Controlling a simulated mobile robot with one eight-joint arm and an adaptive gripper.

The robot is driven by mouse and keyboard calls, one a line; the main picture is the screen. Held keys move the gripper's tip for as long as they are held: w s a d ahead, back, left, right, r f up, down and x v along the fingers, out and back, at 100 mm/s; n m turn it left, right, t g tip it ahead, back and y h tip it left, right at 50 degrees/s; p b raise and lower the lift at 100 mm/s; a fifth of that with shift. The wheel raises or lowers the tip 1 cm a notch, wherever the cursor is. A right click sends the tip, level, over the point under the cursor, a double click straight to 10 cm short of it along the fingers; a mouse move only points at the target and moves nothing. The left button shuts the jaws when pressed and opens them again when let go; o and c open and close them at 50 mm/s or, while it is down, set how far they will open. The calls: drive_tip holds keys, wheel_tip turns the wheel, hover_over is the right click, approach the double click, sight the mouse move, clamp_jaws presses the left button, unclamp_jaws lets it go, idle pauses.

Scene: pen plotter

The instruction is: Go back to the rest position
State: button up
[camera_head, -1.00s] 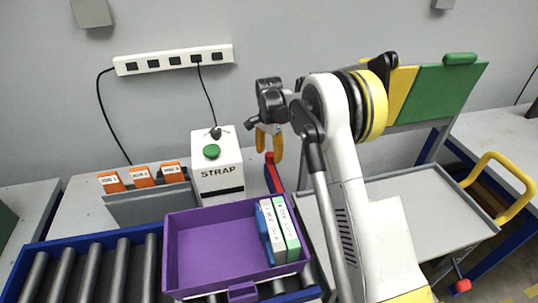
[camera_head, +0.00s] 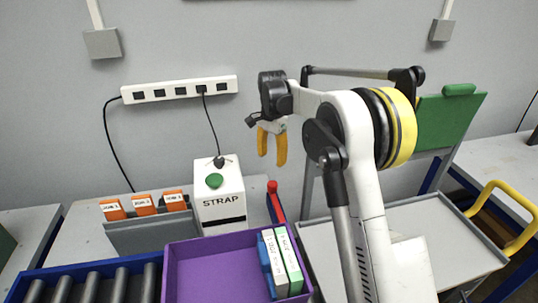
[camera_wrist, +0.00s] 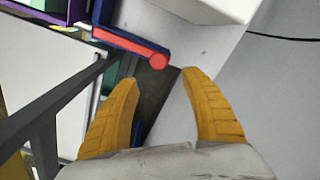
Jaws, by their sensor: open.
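My gripper (camera_head: 271,145) hangs from my raised arm, in the middle of the head view. Its two yellow fingers point down, apart and empty. It is above and to the right of the white STRAP box (camera_head: 218,192), in front of the grey wall. In the wrist view my gripper (camera_wrist: 160,75) shows both yellow fingers spread with nothing between them. Beyond the fingertips lies a lever with a red round end (camera_wrist: 159,62). The same red lever (camera_head: 272,190) stands beside the STRAP box in the head view.
A purple bin (camera_head: 205,268) holding several upright boxes (camera_head: 287,262) sits on a roller conveyor (camera_head: 118,288). Orange-tabbed cards (camera_head: 144,204) stand at left. A grey cart (camera_head: 425,225) with a yellow handle (camera_head: 505,212) is at right. A power strip (camera_head: 180,90) is on the wall.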

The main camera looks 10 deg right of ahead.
drive_tip(key=s+r+n+t, duration=0.25)
drive_tip(key=s+r, duration=0.35)
drive_tip(key=s, duration=0.4)
drive_tip(key=s+r+n+t, duration=0.1)
drive_tip(key=s+r+n, duration=0.2)
drive_tip(key=s+r, duration=0.5)
drive_tip(key=s+f+n+t, duration=0.2)
drive_tip(key=s+f, duration=0.1)
drive_tip(key=s, duration=0.6)
drive_tip(key=s+f+n+t, duration=0.1)
drive_tip(key=s+f+n, duration=0.2)
drive_tip(key=s, duration=0.7)
drive_tip(key=shift+f+n+t, duration=0.35)
drive_tip(key=shift+f, duration=0.4)
